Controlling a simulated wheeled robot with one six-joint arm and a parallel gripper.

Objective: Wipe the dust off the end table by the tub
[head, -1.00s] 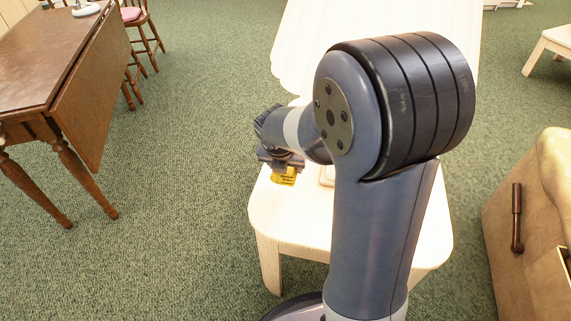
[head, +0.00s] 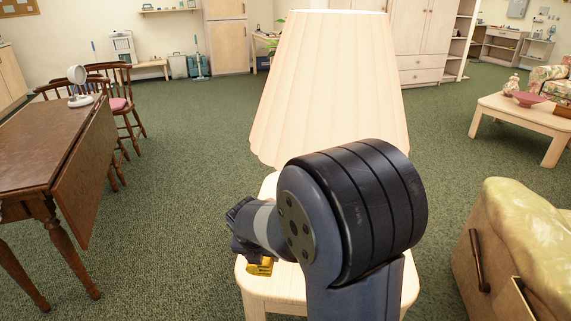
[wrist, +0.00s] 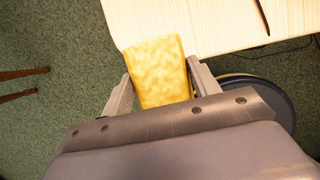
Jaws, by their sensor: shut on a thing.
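My gripper (wrist: 160,85) is shut on a yellow sponge or cloth (wrist: 158,62), which sits between the two fingers in the wrist view. The yellow thing also shows in the head view (head: 261,267), below my wrist. The pale wood end table (head: 275,299) stands in front of me, partly hidden by my arm. In the wrist view the table top (wrist: 190,18) lies just beyond the yellow thing, which overlaps its edge; I cannot tell whether they touch. No dust can be made out on the visible top. No tub is recognisable.
A large lamp (head: 330,85) with a pleated cream shade stands on the end table. A dark wooden drop-leaf table (head: 50,150) is at left, with chairs behind it. A tan recliner (head: 510,260) is at right.

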